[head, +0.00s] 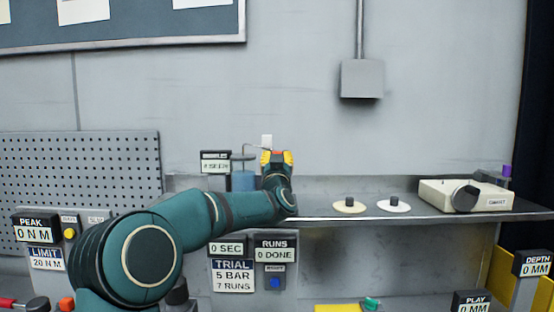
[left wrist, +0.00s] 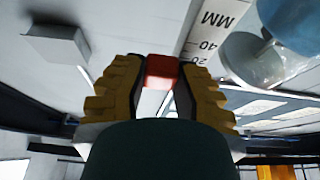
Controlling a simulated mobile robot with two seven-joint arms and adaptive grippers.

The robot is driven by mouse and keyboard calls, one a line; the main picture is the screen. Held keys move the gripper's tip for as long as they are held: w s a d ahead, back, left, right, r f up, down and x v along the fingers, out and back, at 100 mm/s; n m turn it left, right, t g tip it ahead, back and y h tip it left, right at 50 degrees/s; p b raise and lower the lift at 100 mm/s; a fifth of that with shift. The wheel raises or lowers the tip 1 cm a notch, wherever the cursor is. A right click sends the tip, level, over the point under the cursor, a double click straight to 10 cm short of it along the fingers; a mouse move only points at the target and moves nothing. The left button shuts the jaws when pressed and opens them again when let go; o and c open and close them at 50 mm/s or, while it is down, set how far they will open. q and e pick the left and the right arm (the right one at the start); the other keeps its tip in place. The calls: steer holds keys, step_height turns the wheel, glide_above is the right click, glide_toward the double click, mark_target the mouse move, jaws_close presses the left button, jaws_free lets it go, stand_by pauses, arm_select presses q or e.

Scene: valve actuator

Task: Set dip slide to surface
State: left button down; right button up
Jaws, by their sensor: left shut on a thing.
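A white scale strip marked MM, 40 and 20 (left wrist: 205,38) shows in the left wrist view. A red block (left wrist: 161,72) sits at the strip, between my left gripper's (left wrist: 160,85) yellow fingers, which are shut on it. I take the red block to be the dip slide. In the head view my left gripper (head: 277,158) is above the shelf, with a white piece (head: 266,141) rising behind it. A blue cylinder (head: 243,181) stands just left of the gripper. A clear rounded part and a blue part (left wrist: 294,28) show at upper right in the wrist view. My right gripper is not in view.
A small display (head: 215,162) stands left of the blue cylinder; its text is too small to read. On the shelf (head: 325,213) to the right are two discs with dark knobs (head: 349,205) (head: 393,205) and a cream box (head: 465,194). Labelled panels hang below.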

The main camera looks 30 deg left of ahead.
arm_select(q)
steer(key=shift+r+p, duration=0.6)
steer(key=shift+r, duration=0.7)
steer(key=c, duration=0.7)
jaws_free()
steer(key=shift+o, duration=0.2)
steer(key=shift+f, duration=0.1)
steer(key=v, duration=1.2)
